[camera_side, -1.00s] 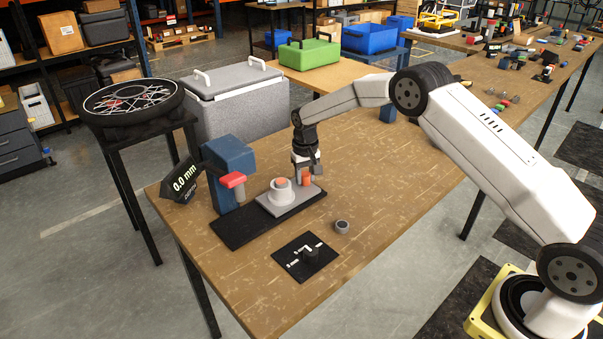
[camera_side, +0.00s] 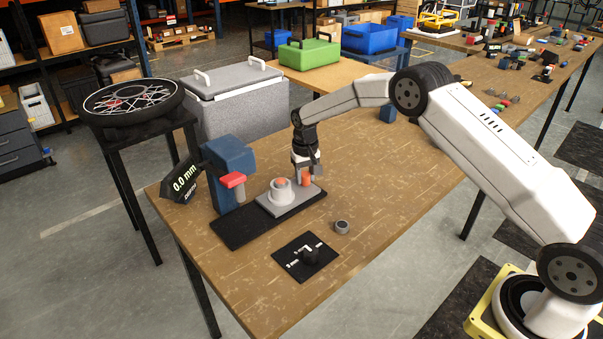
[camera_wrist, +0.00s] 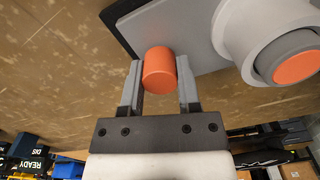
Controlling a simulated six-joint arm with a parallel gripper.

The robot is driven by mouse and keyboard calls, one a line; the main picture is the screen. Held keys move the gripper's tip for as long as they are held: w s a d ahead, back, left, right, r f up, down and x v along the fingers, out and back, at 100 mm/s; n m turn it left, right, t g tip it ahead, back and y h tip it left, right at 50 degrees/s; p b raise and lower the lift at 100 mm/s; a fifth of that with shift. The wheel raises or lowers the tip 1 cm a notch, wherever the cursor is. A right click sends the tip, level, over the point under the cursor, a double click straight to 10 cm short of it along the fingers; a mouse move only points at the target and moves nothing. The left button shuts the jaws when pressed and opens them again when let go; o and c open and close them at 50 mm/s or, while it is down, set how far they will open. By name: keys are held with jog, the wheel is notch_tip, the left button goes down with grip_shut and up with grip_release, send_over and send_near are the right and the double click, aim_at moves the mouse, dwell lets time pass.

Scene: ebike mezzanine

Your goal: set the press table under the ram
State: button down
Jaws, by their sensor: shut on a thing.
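The press table (camera_side: 265,203) is a grey plate on a black base rail (camera_side: 240,231). It carries a pale round holder (camera_side: 281,192) with an orange core; the wrist view shows this holder (camera_wrist: 240,35) at the upper right. An orange post (camera_wrist: 159,68) stands at the plate's right end. My gripper (camera_wrist: 160,75) has its fingers on both sides of the post and is shut on it. In the side view my gripper (camera_side: 307,176) points down there. The red-capped ram (camera_side: 233,181) hangs from the blue press frame (camera_side: 229,163), left of the holder; the table's holder is not under it.
A black readout (camera_side: 183,184) beside the press shows 0.0 mm. A grey cooler (camera_side: 238,104) stands behind the bench.

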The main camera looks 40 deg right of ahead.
aim_at(269, 204)
jog(key=a, duration=1.2)
jog(key=shift+a, duration=0.3)
jog(key=shift+c, duration=2.2)
grip_release()
jog(key=shift+a, duration=0.1)
jog(key=shift+o, duration=0.6)
jog(key=shift+r, duration=0.1)
notch_tip(269, 204, up, 8)
jog(key=shift+s+d, duration=0.15)
jog(key=shift+d, duration=0.05)
